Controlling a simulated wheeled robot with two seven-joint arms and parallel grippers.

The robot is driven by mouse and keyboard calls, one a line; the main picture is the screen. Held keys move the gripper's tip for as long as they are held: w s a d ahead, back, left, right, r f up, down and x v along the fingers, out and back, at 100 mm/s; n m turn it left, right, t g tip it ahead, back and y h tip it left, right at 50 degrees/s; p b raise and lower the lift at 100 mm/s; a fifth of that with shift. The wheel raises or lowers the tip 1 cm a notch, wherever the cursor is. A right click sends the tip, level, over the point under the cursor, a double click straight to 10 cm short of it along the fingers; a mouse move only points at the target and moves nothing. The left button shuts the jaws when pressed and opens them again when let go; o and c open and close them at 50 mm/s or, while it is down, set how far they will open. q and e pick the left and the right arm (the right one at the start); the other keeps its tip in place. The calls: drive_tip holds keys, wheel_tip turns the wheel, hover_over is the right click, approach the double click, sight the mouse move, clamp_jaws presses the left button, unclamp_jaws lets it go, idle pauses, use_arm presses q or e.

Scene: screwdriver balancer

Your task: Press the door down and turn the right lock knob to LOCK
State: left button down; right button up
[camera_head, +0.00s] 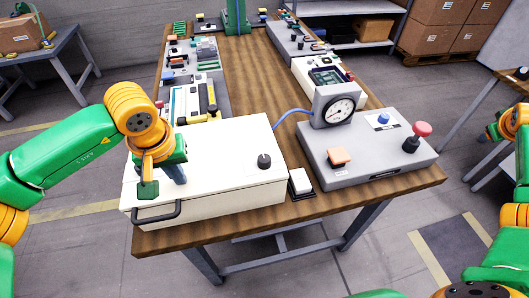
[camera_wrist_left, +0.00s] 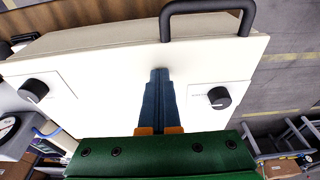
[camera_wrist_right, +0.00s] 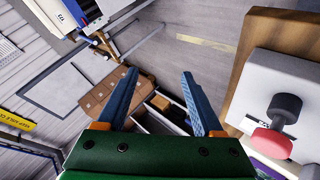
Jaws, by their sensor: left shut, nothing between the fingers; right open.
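The white box with its flat door (camera_head: 225,143) stands on the front left of the table, a black handle (camera_head: 158,212) at its front. The door lies about level; I cannot tell whether it is fully down. The right lock knob (camera_head: 264,161), black, also shows at left in the left wrist view (camera_wrist_left: 33,90). The other black knob (camera_wrist_left: 219,97) is hidden behind my arm in the head view. My left gripper (camera_wrist_left: 160,73) is shut and empty, its tips at the door between the knobs, near the handle. My right gripper (camera_wrist_right: 156,88) is open and empty, away from the box.
A grey panel (camera_head: 350,178) with a gauge (camera_head: 338,110), an orange switch (camera_head: 338,157) and a red button (camera_head: 418,130) stands right of the box. A small black-and-white switch (camera_head: 300,183) sits between them. Several devices line the table behind.

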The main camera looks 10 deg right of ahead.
drive_tip(key=s+d+r+m+t+h, duration=0.1)
drive_tip(key=s+r, duration=0.1)
drive_tip(key=r, duration=0.7)
drive_tip(key=s+d+r+t+h, duration=0.1)
drive_tip(key=s+r+h, duration=0.1)
drive_tip(key=r, duration=0.7)
drive_tip(key=w+a+f+n+t+y, duration=0.1)
drive_tip(key=w+a+f+n+y, duration=0.3)
drive_tip(key=w+a, duration=0.4)
drive_tip(key=w+a+f+n+y, duration=0.3)
drive_tip(key=w+a, duration=0.2)
drive_tip(key=a, duration=0.4)
drive_tip(key=w+a+f+n+t+y, duration=0.1)
drive_tip(key=w+a+f+n+y, duration=0.3)
drive_tip(key=w+a, duration=0.4)
drive_tip(key=n+g+y, duration=0.1)
drive_tip(key=n+g, duration=0.7)
drive_tip(key=n, duration=0.9)
approach(264, 159)
wheel_tip(264, 159, down, 8)
drive_tip(key=shift+d+f, duration=0.1)
drive_tip(key=shift+w+f, duration=0.1)
drive_tip(key=shift+f, duration=0.1)
clamp_jaws()
